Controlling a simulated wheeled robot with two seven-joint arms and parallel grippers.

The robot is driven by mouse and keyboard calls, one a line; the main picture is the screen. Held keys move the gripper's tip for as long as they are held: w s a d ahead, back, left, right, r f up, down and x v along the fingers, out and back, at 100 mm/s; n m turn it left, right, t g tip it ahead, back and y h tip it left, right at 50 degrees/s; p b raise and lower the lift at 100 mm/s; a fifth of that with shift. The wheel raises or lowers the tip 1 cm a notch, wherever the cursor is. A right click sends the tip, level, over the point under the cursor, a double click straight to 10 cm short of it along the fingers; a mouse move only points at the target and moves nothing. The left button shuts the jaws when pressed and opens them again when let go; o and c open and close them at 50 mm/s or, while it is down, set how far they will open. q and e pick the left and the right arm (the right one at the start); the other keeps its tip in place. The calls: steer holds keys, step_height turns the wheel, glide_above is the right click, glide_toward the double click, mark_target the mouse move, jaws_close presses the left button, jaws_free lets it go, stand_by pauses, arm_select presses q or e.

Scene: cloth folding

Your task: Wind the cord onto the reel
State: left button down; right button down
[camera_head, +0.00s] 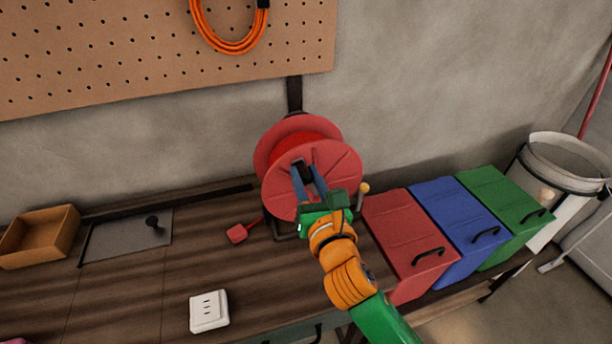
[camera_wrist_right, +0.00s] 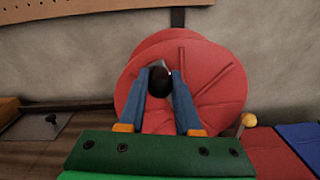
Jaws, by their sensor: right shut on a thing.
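The reel (camera_head: 330,180) has two red flanges and stands on the workbench against the wall; it also fills the middle of the right wrist view (camera_wrist_right: 210,85). Bright red cord (camera_head: 290,138) shows between the flanges. A red end piece (camera_head: 237,233) lies on the bench left of the reel, with a short red stretch running from it towards the reel. My right gripper (camera_head: 305,172) is at the front flange, its blue fingers shut on a dark knob (camera_wrist_right: 159,80). How the knob joins the reel is hidden. My left gripper is not in view.
Red (camera_head: 400,235), blue (camera_head: 455,225) and green (camera_head: 505,205) boxes stand close to the right of the reel. A yellow-topped knob (camera_head: 364,187) sits beside it.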

stand_by(0.7)
steer(key=shift+s+a+n+p, duration=0.15)
steer(key=shift+a+n+p, duration=0.35)
steer(key=shift+p, duration=0.55)
steer(key=shift+a+f+n, duration=0.15)
steer(key=shift+f+n, duration=0.05)
steer(key=shift+n, duration=0.3)
steer(key=shift+s+a+f, duration=0.1)
steer(key=shift+f, duration=0.15)
steer(key=c, duration=0.6)
jaws_free()
steer(key=v, duration=0.7)
